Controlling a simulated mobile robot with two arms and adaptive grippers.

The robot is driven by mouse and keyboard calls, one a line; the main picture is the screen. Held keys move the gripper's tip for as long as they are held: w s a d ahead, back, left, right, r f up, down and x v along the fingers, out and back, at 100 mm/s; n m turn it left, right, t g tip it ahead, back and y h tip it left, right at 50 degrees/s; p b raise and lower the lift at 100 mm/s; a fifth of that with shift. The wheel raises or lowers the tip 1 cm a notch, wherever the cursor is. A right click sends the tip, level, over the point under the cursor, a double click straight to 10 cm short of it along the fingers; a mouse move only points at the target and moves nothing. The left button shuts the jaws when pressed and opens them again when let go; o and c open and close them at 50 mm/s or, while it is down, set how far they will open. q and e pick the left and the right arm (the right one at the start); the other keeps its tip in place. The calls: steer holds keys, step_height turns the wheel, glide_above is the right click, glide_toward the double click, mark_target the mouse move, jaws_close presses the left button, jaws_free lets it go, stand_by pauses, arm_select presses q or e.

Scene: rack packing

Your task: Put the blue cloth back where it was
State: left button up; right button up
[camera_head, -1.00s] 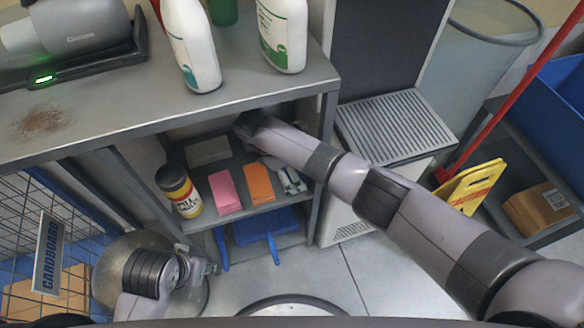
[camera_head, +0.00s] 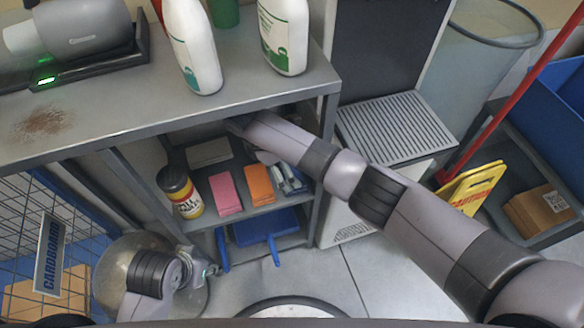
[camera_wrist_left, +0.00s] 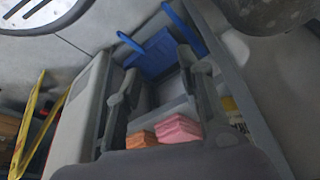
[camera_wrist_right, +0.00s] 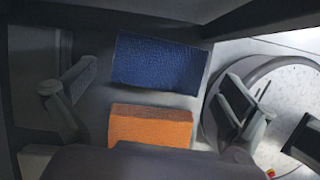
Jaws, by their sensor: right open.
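The blue cloth (camera_wrist_right: 157,63) shows in the right wrist view as a flat, textured rectangle on a dark grey surface, beside the orange cloth (camera_wrist_right: 150,127).
A pink cloth (camera_head: 225,193) lies left of the orange cloth. A blue dustpan (camera_head: 262,228) is on the shelf below. White bottles (camera_head: 283,37) stand on top.

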arm_select(q)
steer(key=shift+p+x, duration=0.35)
steer(key=shift+x, duration=1.65)
arm_select(e)
steer(key=shift+v, duration=1.85)
arm_select(q)
steer(key=shift+s, duration=0.2)
arm_select(e)
steer(key=shift+a+f, duration=0.1)
steer(key=shift+a, duration=0.15)
steer(key=s+a+y, duration=0.1)
steer(key=s, duration=0.1)
steer(key=s+a+f+m+y, duration=0.1)
steer(key=s+a+y, duration=0.1)
steer(key=s+a+f+m+y, duration=0.1)
steer(key=s+a, duration=0.1)
steer(key=shift+s+a, duration=0.2)
steer(key=s+d+f+m, duration=0.2)
steer(key=s+d+m, duration=0.3)
steer(key=d, duration=0.4)
steer(key=s+d+f+m+t, duration=0.1)
steer(key=s+d+f+m, duration=0.2)
steer(key=s+d+m, duration=0.3)
steer(key=s+d+f+m+t, duration=0.1)
steer(key=s+d+m, duration=0.4)
steer(key=d, duration=0.9)
steer(key=shift+s+f+m, duration=0.4)
steer(key=shift+s+f, duration=0.25)
steer(key=shift+s, duration=0.6)
